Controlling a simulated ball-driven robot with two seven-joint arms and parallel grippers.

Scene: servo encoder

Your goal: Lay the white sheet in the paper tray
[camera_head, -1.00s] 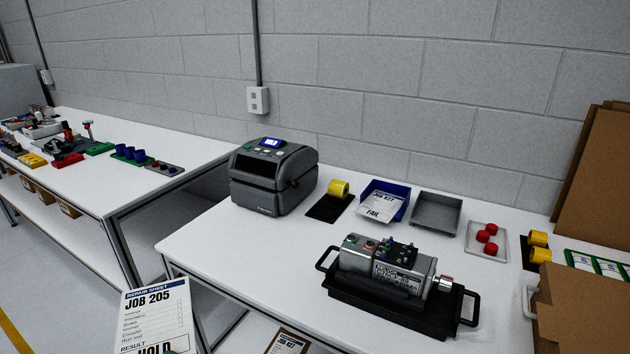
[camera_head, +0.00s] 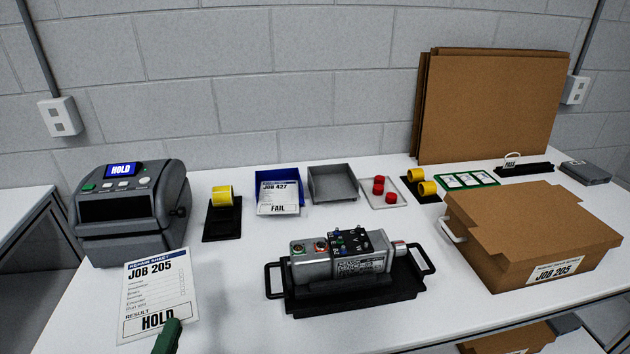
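The white sheet (camera_head: 158,292) is a repair sheet reading JOB 205 and HOLD. It is upright, tilted slightly, in the lower left, in front of the printer. My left gripper (camera_head: 169,336) shows only as a green finger at the sheet's lower edge and is shut on it; the rest is out of frame. A blue tray (camera_head: 270,176) at the back holds another sheet (camera_head: 278,198) reading JOB 427 and FAIL. An empty grey tray (camera_head: 333,184) stands just right of it. Which one is the paper tray is not labelled. My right gripper is not in view.
A dark printer (camera_head: 130,213) showing HOLD stands left. A yellow roll on a black stand (camera_head: 222,215) is between it and the blue tray. The metal servo unit (camera_head: 340,258) on a black carrier (camera_head: 350,295) fills the middle front. A cardboard box (camera_head: 535,235) stands right.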

